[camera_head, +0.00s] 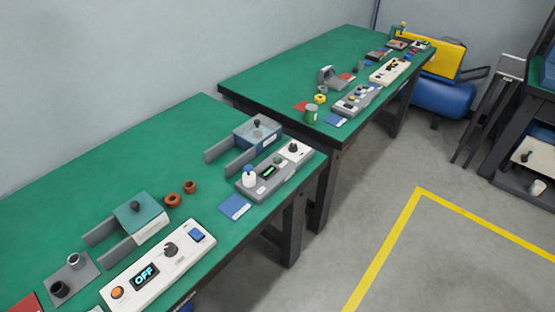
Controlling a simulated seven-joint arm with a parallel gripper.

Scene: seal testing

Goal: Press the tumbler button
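Several control panels lie on the green tables; I cannot tell for sure which control is the tumbler button. The nearest white panel (158,265) has an orange round button (118,292), a display (145,276) reading OFF, a dark knob (170,249) and a blue rocker-like switch (197,236). A grey and white panel (273,172) farther along has a white and blue knob (249,176), a small green-lit display (268,170) and a black knob (293,147). My gripper is not in view.
A teal-topped fixture (145,215) stands behind the OFF panel, and a grey-blue one (257,132) behind the second panel. A second table (330,60) holds more devices. Floor inside the yellow line (385,250) is clear.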

